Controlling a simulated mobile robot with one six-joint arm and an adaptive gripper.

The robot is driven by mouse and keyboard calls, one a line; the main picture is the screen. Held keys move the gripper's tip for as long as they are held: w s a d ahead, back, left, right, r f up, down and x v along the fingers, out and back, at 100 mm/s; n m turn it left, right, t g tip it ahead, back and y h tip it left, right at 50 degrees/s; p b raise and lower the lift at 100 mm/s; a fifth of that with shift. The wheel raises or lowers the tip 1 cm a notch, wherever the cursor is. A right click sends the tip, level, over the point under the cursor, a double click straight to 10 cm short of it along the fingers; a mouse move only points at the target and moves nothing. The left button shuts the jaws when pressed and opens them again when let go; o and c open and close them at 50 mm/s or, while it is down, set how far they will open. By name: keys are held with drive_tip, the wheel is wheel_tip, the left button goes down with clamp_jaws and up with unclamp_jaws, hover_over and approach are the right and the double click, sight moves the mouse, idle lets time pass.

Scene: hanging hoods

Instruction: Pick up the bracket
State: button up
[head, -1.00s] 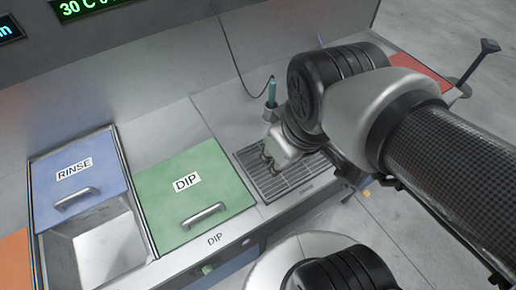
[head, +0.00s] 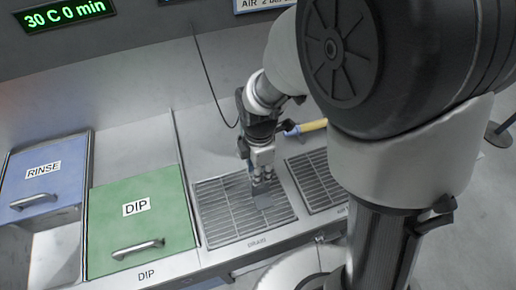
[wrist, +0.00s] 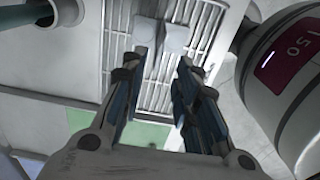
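The bracket, a small grey plate-like piece, lies on the left drain grate (head: 215,222) in the head view, just below my gripper (head: 263,180). In the wrist view the bracket (wrist: 176,38) shows as pale grey tabs at the top, just beyond my fingertips. My gripper (wrist: 163,60) has its two fingers apart, with only grate bars showing between them. It points down over the grate. The fingers partly cover the bracket in the head view, and I cannot tell how close they are to touching it.
A green DIP lid (head: 140,222) and a blue RINSE lid (head: 42,178) lie to the left. A second grate (head: 318,180) is to the right. A yellow cylindrical piece (head: 308,127) is behind it. A grey back wall with a lit display (head: 66,14) stands behind.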

drive_tip(key=b, duration=0.4)
approach(262, 199)
drive_tip(key=f, duration=0.1)
drive_tip(key=w+f, duration=0.1)
drive_tip(key=f, duration=0.3)
drive_tip(key=shift+w+a+f, duration=0.25)
drive_tip(key=shift+w, duration=0.15)
drive_tip(key=shift+r, duration=0.1)
drive_tip(key=shift+c, duration=0.5)
clamp_jaws()
